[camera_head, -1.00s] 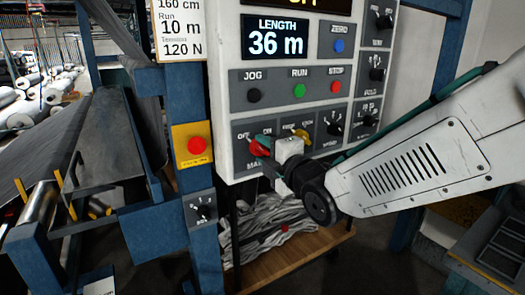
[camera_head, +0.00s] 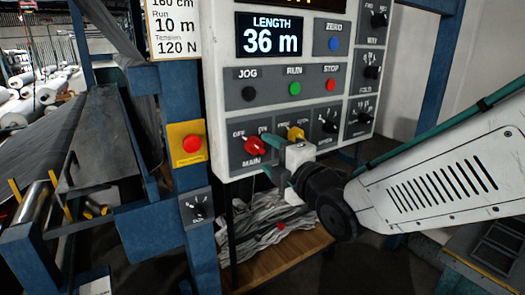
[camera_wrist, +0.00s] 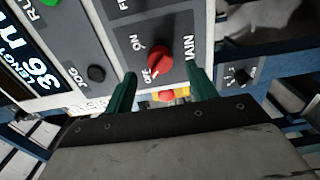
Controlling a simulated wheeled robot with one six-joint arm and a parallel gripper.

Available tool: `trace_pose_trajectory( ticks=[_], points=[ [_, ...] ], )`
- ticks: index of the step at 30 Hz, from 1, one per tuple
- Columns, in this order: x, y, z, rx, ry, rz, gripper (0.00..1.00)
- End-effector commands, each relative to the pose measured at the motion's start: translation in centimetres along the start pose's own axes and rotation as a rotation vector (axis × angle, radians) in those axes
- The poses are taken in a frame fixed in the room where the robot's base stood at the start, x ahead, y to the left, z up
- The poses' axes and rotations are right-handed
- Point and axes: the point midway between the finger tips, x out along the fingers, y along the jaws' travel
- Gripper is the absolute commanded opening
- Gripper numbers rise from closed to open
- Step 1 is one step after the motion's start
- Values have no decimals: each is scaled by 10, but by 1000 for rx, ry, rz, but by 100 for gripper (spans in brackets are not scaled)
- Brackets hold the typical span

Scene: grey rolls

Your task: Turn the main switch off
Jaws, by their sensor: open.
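The main switch (camera_head: 256,146) is a red knob on the grey panel, with OFF and ON marked above it and MAIN below. It also shows in the wrist view (camera_wrist: 160,57), uncovered, beyond the fingers. I cannot tell for sure which mark it points to. My gripper (camera_head: 271,159) is in front of the panel, just below and right of the knob, and holds nothing. Its two green fingers stand apart in the wrist view (camera_wrist: 161,80), with a gap between them and the knob.
A yellow knob (camera_head: 296,134) is close to the right of the main switch, near my gripper. Black dials (camera_head: 328,122) are farther right. JOG, RUN and STOP buttons (camera_head: 295,88) are above. A red button on a yellow plate (camera_head: 191,144) is on the blue post to the left.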

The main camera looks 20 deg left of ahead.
Motion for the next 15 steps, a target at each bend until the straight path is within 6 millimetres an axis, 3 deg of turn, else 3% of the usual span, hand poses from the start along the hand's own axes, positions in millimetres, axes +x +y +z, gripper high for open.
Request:
trace_pose_trajectory(
  ticks=[6,15],
  points=[
    [-29,0,0,-1,1,0,57],
    [-34,0,0,-1,1,0,57]
  ],
)
